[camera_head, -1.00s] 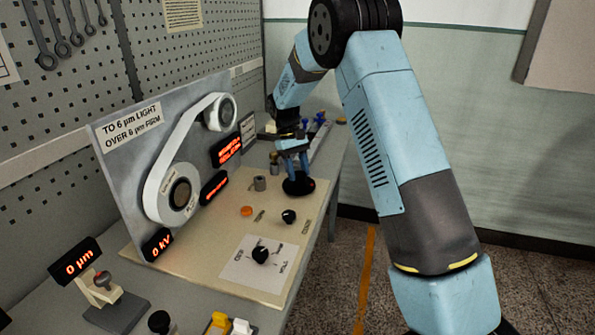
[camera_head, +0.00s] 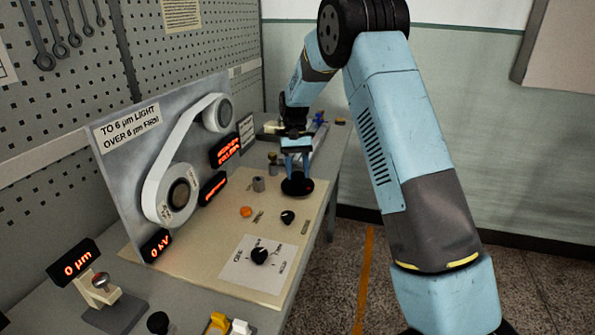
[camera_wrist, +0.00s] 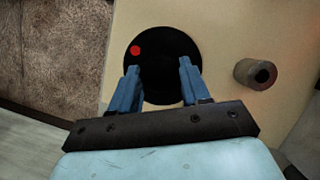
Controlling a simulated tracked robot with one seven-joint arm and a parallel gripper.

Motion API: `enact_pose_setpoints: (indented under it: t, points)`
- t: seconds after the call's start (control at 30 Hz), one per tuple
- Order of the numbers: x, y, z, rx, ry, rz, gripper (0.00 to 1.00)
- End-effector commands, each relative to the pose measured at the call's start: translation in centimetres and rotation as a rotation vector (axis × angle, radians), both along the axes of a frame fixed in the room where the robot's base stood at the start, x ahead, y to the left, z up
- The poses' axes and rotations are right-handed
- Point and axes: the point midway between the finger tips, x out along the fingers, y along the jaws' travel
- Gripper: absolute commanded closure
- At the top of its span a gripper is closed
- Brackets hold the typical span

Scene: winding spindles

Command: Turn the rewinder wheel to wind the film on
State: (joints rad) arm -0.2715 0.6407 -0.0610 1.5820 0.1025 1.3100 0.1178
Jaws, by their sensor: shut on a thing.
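The rewinder wheel (camera_head: 291,190) is a round black disc with a red dot, set on the beige bench plate. My gripper (camera_head: 296,168) points down over it, with its blue fingers at the wheel. In the wrist view, the wheel (camera_wrist: 156,37) lies between and beyond the fingertips of my gripper (camera_wrist: 160,78), its red dot at the upper left. The fingers are shut on the wheel's dark middle part, hard to make out. The white film (camera_head: 179,137) runs on the upright panel between a large lower reel (camera_head: 180,194) and a smaller upper reel (camera_head: 224,112).
A grey post (camera_head: 258,184) stands left of the wheel and shows in the wrist view (camera_wrist: 255,74). An orange button (camera_head: 246,212) and black knobs (camera_head: 287,217) sit nearer. A display (camera_head: 157,245) reads 0 kV; another (camera_head: 73,262) reads 0 µm. The bench's right edge is close.

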Motion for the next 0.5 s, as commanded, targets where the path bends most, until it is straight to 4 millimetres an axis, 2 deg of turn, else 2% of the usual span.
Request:
enact_pose_setpoints:
  t: [0.23, 0.27, 0.5]
  points:
    - [0.15, 0.0, 0.12, 0.001, -0.006, 0.0, 0.84]
    - [0.14, 0.01, 0.11, 0.0, -0.005, 0.0, 0.53]
    - [0.06, 0.02, 0.05, 0.001, -0.003, 0.001, 0.3]
